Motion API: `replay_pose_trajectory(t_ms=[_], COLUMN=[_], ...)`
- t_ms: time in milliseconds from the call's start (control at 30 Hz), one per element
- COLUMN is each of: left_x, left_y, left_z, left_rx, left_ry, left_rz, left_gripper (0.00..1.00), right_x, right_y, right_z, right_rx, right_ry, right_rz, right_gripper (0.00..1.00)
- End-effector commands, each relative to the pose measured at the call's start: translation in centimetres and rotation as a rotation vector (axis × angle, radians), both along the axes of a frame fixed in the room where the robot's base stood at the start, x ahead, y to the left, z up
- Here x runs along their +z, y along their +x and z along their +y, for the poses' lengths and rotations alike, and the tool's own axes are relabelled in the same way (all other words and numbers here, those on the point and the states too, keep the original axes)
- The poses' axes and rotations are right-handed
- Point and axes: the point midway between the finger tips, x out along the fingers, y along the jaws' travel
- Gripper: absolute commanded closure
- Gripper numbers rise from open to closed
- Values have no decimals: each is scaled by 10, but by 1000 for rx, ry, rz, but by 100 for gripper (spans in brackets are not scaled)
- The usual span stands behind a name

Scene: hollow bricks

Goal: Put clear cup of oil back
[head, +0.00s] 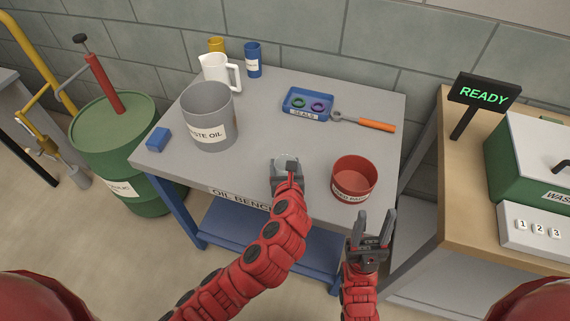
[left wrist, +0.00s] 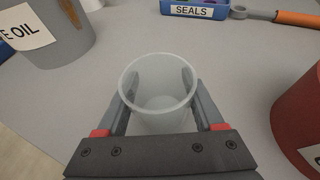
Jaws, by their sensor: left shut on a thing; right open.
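The clear cup (left wrist: 160,88) is upright between the fingers of my left gripper (left wrist: 159,100), which is shut on it, in the left wrist view. No oil is plainly visible in it. In the head view the cup (head: 285,161) is mostly hidden behind my left gripper (head: 288,168), at the front of the grey bench top (head: 270,115). I cannot tell whether its base touches the bench. My right gripper (head: 372,230) is open and empty, in front of the bench edge and below the red bowl.
A grey waste oil bucket (head: 209,120) stands left of the cup, and a red bowl (head: 354,180) right. Behind are a blue seals tray (head: 307,104), an orange-handled wrench (head: 375,125), a white jug (head: 218,73) and a blue can (head: 253,60). The bench middle is clear.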

Motion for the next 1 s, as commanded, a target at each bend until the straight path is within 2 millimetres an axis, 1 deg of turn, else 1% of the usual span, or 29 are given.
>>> replay_pose_trajectory(t_ms=[67,100,233,267,500,600,667,767,1000], left_x=[-2,-3,-2,-2,-2,2,2,6,24], left_y=[0,0,0,0,0,0,-4,-16,-60], left_z=[0,0,0,0,0,0,0,-1,-5], left_rx=[0,0,0,0,1,0,0,-3,-5], left_ry=[1,1,0,0,0,-1,0,2,2], left_rz=[0,0,0,0,0,0,-1,-2,-3], left_gripper=[86,27,4,1,1,1,1,1,1], right_x=[-1,-1,0,-1,0,0,-1,-4,-10], right_y=[0,0,0,0,0,0,0,0,0], right_z=[0,0,0,0,0,0,0,0,0], right_rx=[0,0,0,0,0,0,0,0,0], right_ry=[0,0,0,0,0,0,0,0,0], right_rz=[0,0,0,0,0,0,0,0,0], right_gripper=[50,50,50,50,50,50,50,50,50])
